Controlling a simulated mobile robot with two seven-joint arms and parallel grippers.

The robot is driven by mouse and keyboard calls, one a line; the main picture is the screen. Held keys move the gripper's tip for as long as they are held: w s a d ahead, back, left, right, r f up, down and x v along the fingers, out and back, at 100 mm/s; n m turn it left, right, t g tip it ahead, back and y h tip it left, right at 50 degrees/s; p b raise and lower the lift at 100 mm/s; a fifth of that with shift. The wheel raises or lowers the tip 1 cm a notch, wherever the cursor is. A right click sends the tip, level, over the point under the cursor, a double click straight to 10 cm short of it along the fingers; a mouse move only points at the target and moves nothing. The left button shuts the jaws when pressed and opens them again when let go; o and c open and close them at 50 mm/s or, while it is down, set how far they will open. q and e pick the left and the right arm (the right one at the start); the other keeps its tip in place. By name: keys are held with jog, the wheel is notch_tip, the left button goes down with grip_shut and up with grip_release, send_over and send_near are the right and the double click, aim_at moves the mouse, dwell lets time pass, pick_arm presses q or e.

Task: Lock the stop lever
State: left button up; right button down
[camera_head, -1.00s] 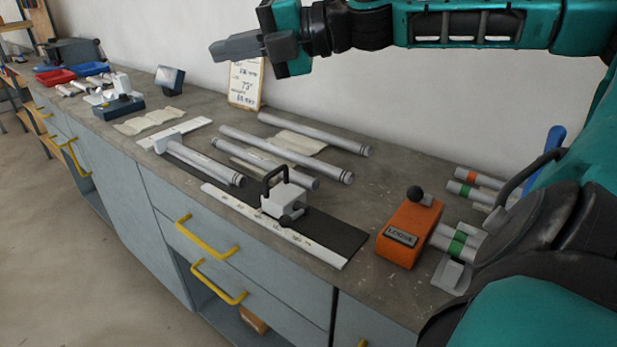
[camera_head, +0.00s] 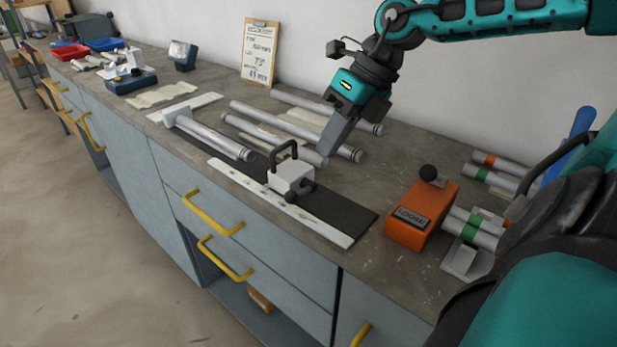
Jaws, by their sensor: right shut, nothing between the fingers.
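The white stop block (camera_head: 287,178) sits on the dark strip of the jig, beside the white scale. A black loop handle (camera_head: 281,152) stands on its top. A small black lever with a round knob (camera_head: 291,197) sticks out at its front; whether it is locked I cannot tell. My right gripper (camera_head: 327,150) is shut and empty. It points down above the tubes, behind and to the right of the stop block, apart from it. My left gripper is not in view.
An orange block labelled "LOOSE" (camera_head: 421,213) with a black knob stands to the right. Several grey tubes (camera_head: 305,129) lie behind the jig. The white scale (camera_head: 282,205) runs along the bench's front. A clipboard (camera_head: 260,52) leans on the wall.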

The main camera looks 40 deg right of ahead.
aim_at(300, 192)
jog(key=b+x, duration=0.1)
jog(key=x, duration=0.5)
jog(key=shift+a+f, duration=0.15)
jog(key=shift+f, duration=0.25)
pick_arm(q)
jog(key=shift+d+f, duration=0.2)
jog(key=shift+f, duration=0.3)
pick_arm(e)
jog(key=shift+w+a+f, duration=0.2)
jog(key=shift+w+f, duration=0.05)
jog(key=shift+f, duration=0.2)
